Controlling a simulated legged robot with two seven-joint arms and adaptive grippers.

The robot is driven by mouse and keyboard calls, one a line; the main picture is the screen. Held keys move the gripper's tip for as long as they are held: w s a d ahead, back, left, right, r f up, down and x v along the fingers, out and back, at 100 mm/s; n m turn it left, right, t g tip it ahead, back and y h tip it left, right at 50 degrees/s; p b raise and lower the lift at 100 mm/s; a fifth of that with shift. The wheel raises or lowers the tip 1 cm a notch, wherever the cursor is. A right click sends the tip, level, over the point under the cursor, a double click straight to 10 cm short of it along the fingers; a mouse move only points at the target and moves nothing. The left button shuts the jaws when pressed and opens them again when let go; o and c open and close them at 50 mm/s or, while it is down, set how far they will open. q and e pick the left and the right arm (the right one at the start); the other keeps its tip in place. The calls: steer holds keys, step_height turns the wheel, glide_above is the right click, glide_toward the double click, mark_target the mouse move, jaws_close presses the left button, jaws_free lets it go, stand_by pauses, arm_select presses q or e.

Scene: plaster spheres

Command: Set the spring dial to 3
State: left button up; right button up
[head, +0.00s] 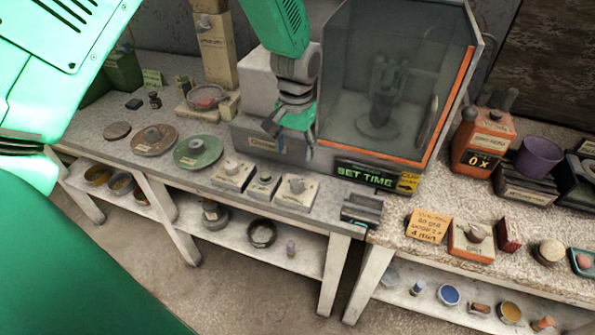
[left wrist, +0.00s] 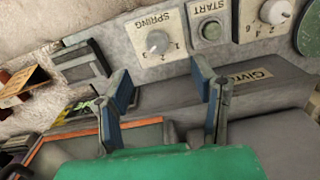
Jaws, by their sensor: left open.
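The spring dial (left wrist: 157,42) is a pale round knob on a cream plate marked SPRING, upside down at the top of the left wrist view. In the head view the spring dial (head: 296,186) is the right one of three small control boxes at the bench front. Which number it points to is too small to tell. My left gripper (head: 290,138) is open and empty, above and behind the controls, in front of the machine. In the left wrist view its blue-padded fingers (left wrist: 163,82) are spread below the dial, apart from it. My right gripper is not in view.
The START button (left wrist: 210,30) is beside the spring dial, with another dial (left wrist: 276,11) beyond it. A glass-fronted chamber (head: 385,85) with an orange frame stands to the right. A SET TIME display (head: 365,174) is below it. A green disc (head: 199,152) lies left of the controls.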

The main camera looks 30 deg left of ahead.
mark_target(298, 182)
arm_select(q)
steer(key=f+n, duration=0.4)
steer(key=f, duration=0.1)
steer(key=f+n, duration=0.4)
steer(key=f, duration=0.1)
steer(key=shift+w+d+f+n+p, duration=0.2)
steer(key=shift+f+n+p, duration=0.1)
steer(key=shift+f+n, duration=0.1)
steer(key=shift+d+f, duration=0.1)
steer(key=shift+f, duration=0.5)
